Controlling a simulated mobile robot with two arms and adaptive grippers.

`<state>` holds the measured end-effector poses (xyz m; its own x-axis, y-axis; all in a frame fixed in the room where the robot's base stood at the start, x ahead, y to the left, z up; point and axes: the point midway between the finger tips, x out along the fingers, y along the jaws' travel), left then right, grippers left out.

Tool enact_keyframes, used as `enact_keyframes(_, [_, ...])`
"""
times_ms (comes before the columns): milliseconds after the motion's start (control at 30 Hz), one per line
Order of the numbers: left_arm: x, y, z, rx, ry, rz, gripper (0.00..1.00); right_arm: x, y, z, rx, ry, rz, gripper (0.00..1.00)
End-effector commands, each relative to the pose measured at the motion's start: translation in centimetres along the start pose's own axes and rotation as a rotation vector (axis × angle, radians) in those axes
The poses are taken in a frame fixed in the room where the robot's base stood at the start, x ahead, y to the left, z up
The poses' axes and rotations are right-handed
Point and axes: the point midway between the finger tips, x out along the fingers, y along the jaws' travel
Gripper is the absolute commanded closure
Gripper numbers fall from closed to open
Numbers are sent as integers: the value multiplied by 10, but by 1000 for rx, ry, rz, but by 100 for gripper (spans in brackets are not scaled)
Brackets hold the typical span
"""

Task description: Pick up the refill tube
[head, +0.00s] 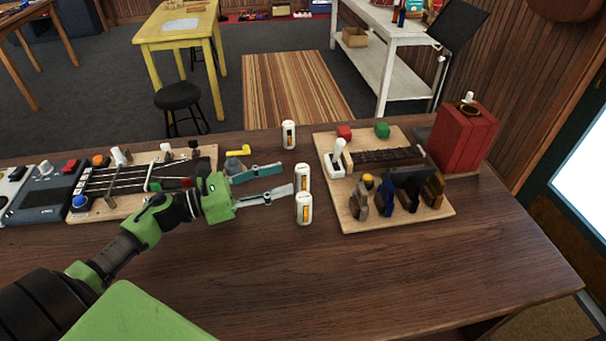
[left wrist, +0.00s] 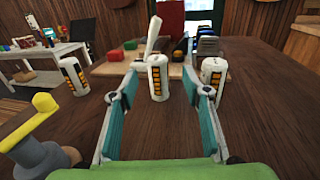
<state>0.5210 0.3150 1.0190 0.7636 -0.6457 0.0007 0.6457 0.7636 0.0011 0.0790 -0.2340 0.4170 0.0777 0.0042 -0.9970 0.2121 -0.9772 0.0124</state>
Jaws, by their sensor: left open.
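Three white refill tubes with orange-and-black windows stand upright on the dark wooden counter (head: 400,270): a far one (head: 289,134), a middle one (head: 302,178) and a near one (head: 304,208). My left gripper (head: 287,177) is open and empty, pointing right at the middle tube. In the left wrist view, the middle tube (left wrist: 157,77) shows in the gap just ahead of the open fingers (left wrist: 160,93). The far tube (left wrist: 72,76) is well to the left there. The near tube (left wrist: 213,72) is close by the right fingertip, which partly covers it. My right gripper is out of view.
A wooden board (head: 350,216) with a fretboard piece, a white lever and several small blocks lies beyond the tubes. A red box (head: 465,138) stands behind it. A grey piece with a yellow knob (head: 237,165) sits beside my gripper. The counter's front right is clear.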

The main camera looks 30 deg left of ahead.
Motion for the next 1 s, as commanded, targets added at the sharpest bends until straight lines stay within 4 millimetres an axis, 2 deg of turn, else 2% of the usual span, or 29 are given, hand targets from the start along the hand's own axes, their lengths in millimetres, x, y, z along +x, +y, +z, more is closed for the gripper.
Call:
enact_keyframes(100, [12, 0, 2, 1, -2, 0, 56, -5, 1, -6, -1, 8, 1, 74])
enact_keyframes(300, [24, 1, 4, 0, -1, 0, 56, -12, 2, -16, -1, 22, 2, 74])
enact_keyframes(600, [62, 3, 4, -2, -2, 0, 56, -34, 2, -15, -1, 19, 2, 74])
enact_keyframes(933, [68, 3, 0, 0, 1, -1, 56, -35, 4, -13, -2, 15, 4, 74])
enact_keyframes(1000, [68, 3, 0, 0, 0, -1, 74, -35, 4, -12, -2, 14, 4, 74])
